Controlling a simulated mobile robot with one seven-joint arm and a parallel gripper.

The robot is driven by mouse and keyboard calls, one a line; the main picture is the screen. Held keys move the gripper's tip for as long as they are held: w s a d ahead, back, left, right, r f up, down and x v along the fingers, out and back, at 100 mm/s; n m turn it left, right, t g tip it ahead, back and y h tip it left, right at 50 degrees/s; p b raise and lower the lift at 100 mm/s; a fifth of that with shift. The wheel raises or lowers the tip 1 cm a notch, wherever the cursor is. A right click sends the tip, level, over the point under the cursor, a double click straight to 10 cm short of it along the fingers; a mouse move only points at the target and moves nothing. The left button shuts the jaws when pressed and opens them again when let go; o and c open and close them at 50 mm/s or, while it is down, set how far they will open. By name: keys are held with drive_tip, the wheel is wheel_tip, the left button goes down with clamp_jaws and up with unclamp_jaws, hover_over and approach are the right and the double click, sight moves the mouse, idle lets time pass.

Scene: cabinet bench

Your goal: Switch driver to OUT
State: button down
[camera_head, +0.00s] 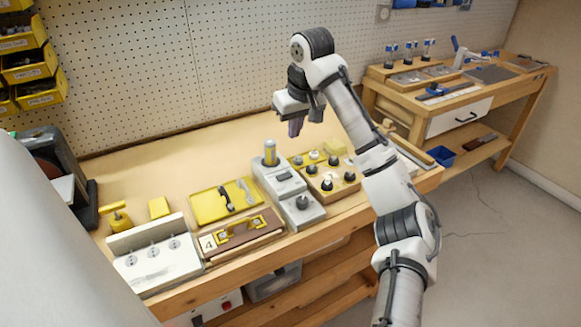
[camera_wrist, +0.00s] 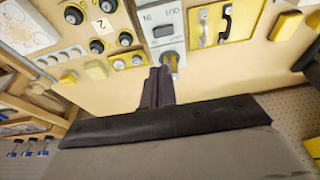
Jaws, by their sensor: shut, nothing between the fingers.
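A grey driver unit (camera_head: 277,187) stands on the bench in the head view, with a dark switch (camera_head: 284,176) on its top face. In the wrist view the unit (camera_wrist: 152,14) shows the words IN and OUT upside down beside the dark switch (camera_wrist: 165,31). My gripper (camera_head: 294,129) is shut and empty, above and apart from the unit. Its fingertips (camera_wrist: 158,72) point towards the cylinder end. I cannot tell the switch's position.
Right of the unit is a wooden box with several black knobs (camera_head: 327,185). Left are a yellow panel with handles (camera_head: 207,208), a brown panel numbered 4 (camera_head: 236,246) and a white socket block (camera_head: 155,266). The bench behind is mostly clear up to the pegboard (camera_head: 150,70).

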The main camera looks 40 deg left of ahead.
drive_tip(key=shift+f, duration=0.1)
drive_tip(key=p, duration=0.2)
approach(287, 174)
drive_tip(key=x, duration=0.5)
drive_tip(key=shift+w+a, duration=0.1)
drive_tip(key=shift+f, duration=0.75)
drive_tip(key=shift+p, duration=0.35)
